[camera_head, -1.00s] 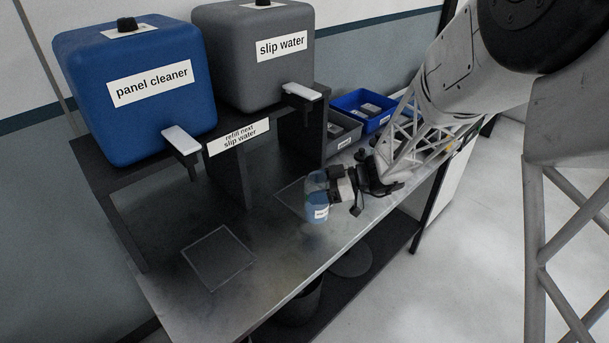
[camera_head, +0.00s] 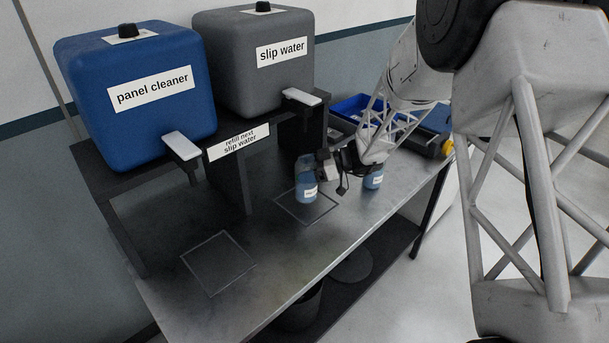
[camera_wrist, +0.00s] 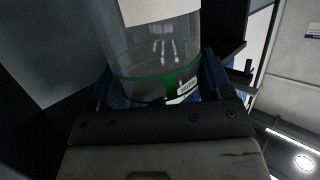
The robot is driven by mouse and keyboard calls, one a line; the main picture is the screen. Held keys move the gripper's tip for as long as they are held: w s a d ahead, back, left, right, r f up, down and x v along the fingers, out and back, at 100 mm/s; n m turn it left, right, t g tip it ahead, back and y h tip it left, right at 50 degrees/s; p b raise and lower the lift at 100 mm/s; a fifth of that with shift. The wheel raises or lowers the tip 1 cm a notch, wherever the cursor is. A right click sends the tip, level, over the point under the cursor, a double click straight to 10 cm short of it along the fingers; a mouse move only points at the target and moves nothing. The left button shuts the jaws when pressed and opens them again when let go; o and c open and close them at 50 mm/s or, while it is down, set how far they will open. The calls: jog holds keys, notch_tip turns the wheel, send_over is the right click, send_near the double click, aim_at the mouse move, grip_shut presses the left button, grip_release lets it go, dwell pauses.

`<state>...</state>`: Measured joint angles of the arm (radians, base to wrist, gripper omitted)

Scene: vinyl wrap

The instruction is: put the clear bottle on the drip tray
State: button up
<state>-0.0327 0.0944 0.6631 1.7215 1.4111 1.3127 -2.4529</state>
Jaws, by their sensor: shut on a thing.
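My gripper (camera_head: 316,172) is shut on a clear bottle (camera_head: 306,184), which looks upright, with a bluish lower part and a small white label in the head view. In the wrist view the bottle (camera_wrist: 150,62) is see-through, with a green band and a barcode label, between blue finger pads. In the head view it is over the right square drip tray (camera_head: 322,211), below the grey slip water tank's tap. I cannot tell whether its base touches the tray. Another square tray (camera_head: 218,263) lies empty to the left, in front of the blue tank.
The slip water tank (camera_head: 250,85) and panel cleaner tank (camera_head: 145,115) stand on a dark shelf. The slip water tap (camera_head: 303,97) overhangs near the bottle. A second bluish bottle (camera_head: 373,179) stands right of my gripper. A blue bin (camera_head: 350,104) is behind. The front bench is clear.

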jog(key=shift+w+a, duration=0.15)
jog(key=shift+w, duration=0.5)
jog(key=shift+w+f, duration=0.1)
jog(key=shift+w+a, duration=0.1)
jog(key=shift+w, duration=0.15)
jog(key=shift+f, duration=1.75)
jog(key=shift+f, duration=0.15)
jog(key=o, duration=1.1)
